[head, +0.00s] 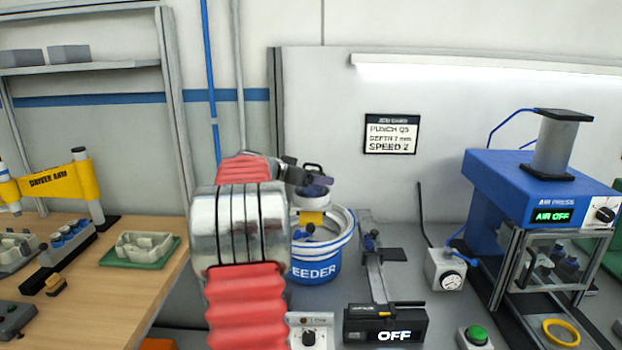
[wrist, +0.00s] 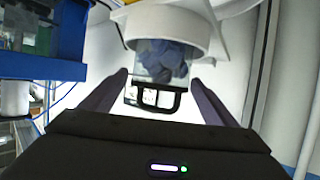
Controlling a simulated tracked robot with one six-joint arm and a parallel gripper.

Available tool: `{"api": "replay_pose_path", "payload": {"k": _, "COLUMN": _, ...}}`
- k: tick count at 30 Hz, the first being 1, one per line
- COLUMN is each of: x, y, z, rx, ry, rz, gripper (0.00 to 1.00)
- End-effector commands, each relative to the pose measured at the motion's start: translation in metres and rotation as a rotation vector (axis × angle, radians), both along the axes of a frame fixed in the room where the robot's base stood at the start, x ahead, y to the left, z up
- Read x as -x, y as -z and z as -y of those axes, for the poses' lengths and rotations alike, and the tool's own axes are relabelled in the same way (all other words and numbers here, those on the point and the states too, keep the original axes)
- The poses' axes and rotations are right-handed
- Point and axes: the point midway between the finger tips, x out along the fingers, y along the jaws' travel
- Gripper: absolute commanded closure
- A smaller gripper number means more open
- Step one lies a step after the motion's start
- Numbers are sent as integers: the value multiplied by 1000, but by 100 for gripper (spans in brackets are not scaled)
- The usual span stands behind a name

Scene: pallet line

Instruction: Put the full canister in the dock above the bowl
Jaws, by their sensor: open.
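The clear canister (wrist: 162,58) holds dark blue pieces and has a black handle (wrist: 157,100). It stands in the white ring-shaped dock (wrist: 165,24), with its handle end sticking out; how deep it sits I cannot tell. In the head view the canister's handle (head: 313,168) shows above the dock, over the blue feeder bowl (head: 316,270). My gripper (wrist: 160,86) is open, one finger on each side of the handle end, with gaps showing. In the head view my gripper (head: 318,182) partly covers the canister, and my arm hides the bowl's left side.
A linear rail (head: 374,275) and a black box reading OFF (head: 385,324) stand right of the bowl. A gauge box (head: 446,272) and the blue air press (head: 535,190) are farther right. A wooden bench (head: 110,275) with trays is at left.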

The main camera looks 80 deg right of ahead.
Motion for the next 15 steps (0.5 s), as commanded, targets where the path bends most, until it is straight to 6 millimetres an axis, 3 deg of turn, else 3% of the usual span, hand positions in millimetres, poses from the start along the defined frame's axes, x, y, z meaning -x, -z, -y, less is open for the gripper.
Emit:
{"api": "replay_pose_path", "payload": {"k": 8, "x": -7, "y": -9, "z": -15, "rx": 1, "ry": -1, "rz": 0, "gripper": 19}}
{"api": "replay_pose_path", "payload": {"k": 15, "x": -23, "y": -24, "z": -48, "rx": 1, "ry": -3, "rz": 1, "gripper": 19}}
